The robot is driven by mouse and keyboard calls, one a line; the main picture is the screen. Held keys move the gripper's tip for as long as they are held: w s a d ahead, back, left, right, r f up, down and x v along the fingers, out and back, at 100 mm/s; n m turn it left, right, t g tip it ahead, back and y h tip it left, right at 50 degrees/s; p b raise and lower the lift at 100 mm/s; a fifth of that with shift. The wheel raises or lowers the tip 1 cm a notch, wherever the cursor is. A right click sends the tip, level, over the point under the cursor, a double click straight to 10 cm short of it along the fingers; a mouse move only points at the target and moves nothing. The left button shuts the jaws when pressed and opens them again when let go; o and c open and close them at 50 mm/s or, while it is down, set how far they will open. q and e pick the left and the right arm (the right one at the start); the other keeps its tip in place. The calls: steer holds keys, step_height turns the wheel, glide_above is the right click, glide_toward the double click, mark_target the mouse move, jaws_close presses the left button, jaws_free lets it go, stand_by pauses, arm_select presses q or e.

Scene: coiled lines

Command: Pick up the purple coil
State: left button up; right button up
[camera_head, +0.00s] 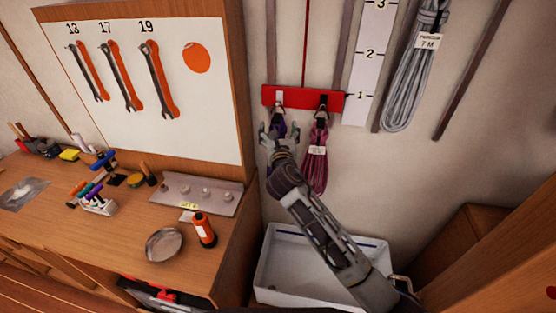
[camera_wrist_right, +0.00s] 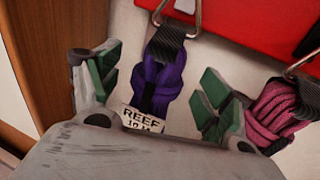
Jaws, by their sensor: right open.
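The purple coil (camera_wrist_right: 160,82) hangs by a dark strap from a metal hook on the red board (camera_head: 303,98). A white tag reading "REEF" (camera_wrist_right: 141,121) sits on it. In the head view only the coil's upper part (camera_head: 279,122) shows; my right arm hides the rest. My right gripper (camera_wrist_right: 155,90) is open, with its green-padded fingers on either side of the coil. It also shows in the head view (camera_head: 278,133) just in front of the coil. I cannot tell whether the fingers touch the coil. My left gripper is not in view.
A pink coil (camera_head: 315,160) hangs close on the right, near the right finger in the wrist view. A grey coil (camera_head: 411,75) hangs further right. A white bin (camera_head: 290,285) stands below. The wooden workbench (camera_head: 110,240) with tools is at left.

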steer(key=shift+w+a, duration=0.1)
steer(key=shift+w, duration=1.2)
jaws_close()
